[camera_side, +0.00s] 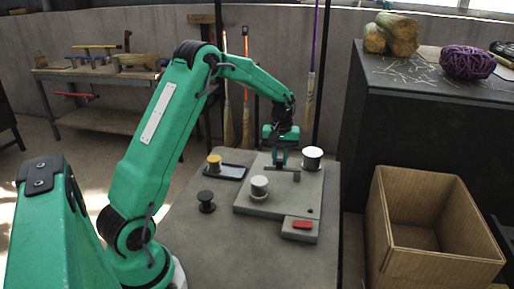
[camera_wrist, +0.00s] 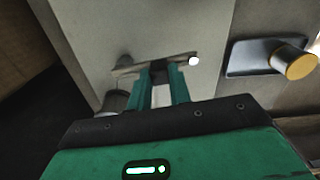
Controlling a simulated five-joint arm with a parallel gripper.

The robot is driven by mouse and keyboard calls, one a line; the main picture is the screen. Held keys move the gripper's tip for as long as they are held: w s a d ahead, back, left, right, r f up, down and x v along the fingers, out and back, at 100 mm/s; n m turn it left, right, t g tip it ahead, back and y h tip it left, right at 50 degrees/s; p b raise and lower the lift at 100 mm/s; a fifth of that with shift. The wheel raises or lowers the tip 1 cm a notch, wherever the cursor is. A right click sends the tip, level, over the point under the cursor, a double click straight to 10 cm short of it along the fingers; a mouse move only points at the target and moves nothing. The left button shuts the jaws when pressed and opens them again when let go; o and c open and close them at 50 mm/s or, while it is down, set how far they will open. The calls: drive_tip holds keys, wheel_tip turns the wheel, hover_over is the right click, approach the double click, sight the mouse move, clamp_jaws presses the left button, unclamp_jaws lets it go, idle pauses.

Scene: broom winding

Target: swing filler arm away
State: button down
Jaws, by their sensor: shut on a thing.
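The filler arm (camera_side: 276,168) is a thin dark bar low over the grey winding base (camera_side: 245,207). My gripper (camera_side: 281,161) reaches down from above with its fingers shut on the bar. In the wrist view my gripper's fingers (camera_wrist: 160,72) close around the middle of the filler arm (camera_wrist: 184,58). A round white end shows at the bar's right there. A pale cylinder (camera_side: 259,187) stands on the base in front of the bar, and a white-topped spool (camera_side: 312,158) stands at the back right. The fingers partly hide the bar's middle.
A dark tray (camera_side: 234,172) holds a yellow-topped spool (camera_side: 214,163) left of the base. A black spool (camera_side: 206,201) stands nearer. A red switch (camera_side: 302,225) is at the base's front right. An open cardboard box (camera_side: 440,265) stands right. The front tabletop is clear.

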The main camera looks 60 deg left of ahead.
drive_tip(key=shift+w+a+r+m, duration=0.1)
drive_tip(key=shift+w+a+m, duration=0.25)
drive_tip(key=shift+m, duration=0.55)
drive_tip(key=c, duration=1.3)
unclamp_jaws()
drive_tip(key=shift+r, duration=3.9)
